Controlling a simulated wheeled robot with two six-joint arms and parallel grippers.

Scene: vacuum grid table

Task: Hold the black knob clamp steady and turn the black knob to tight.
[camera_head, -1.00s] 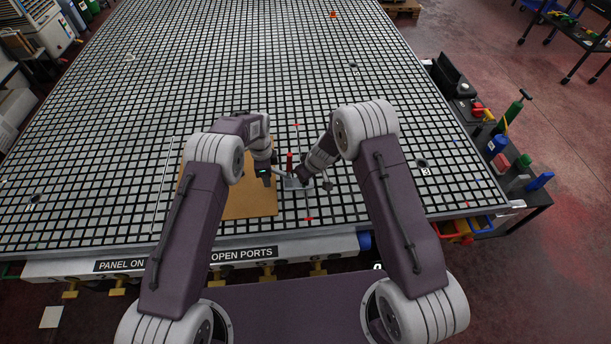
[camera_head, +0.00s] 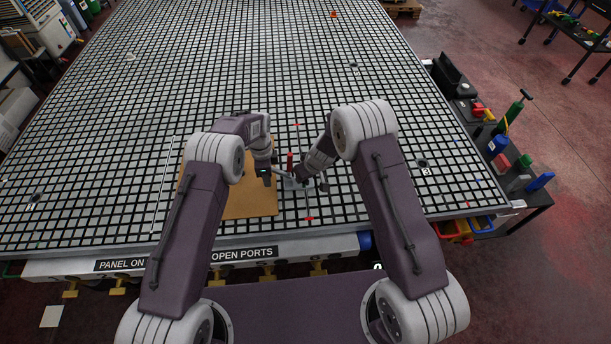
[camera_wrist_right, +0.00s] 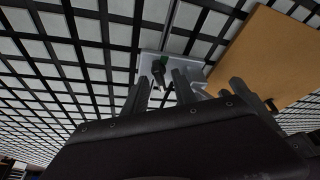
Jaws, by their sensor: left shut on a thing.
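The black knob clamp is a small light-grey plate (camera_wrist_right: 148,62) on the grid table, in front of my right wrist camera. Its black knob (camera_wrist_right: 158,70) shows between the tips of my right gripper (camera_wrist_right: 160,84), whose dark fingers stand apart. I cannot tell whether they touch the knob. In the head view the clamp (camera_head: 291,184) is small and partly covered by the grippers. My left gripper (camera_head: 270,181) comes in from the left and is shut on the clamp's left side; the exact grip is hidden. My right gripper (camera_head: 308,184) is at the clamp's right side.
A tan board (camera_head: 248,203) lies on the table to the left of the clamp, under my left arm. A red upright piece (camera_head: 290,160) stands just behind the clamp. The grid table (camera_head: 230,75) is mostly clear beyond. A cart with bottles (camera_head: 497,146) stands at the right.

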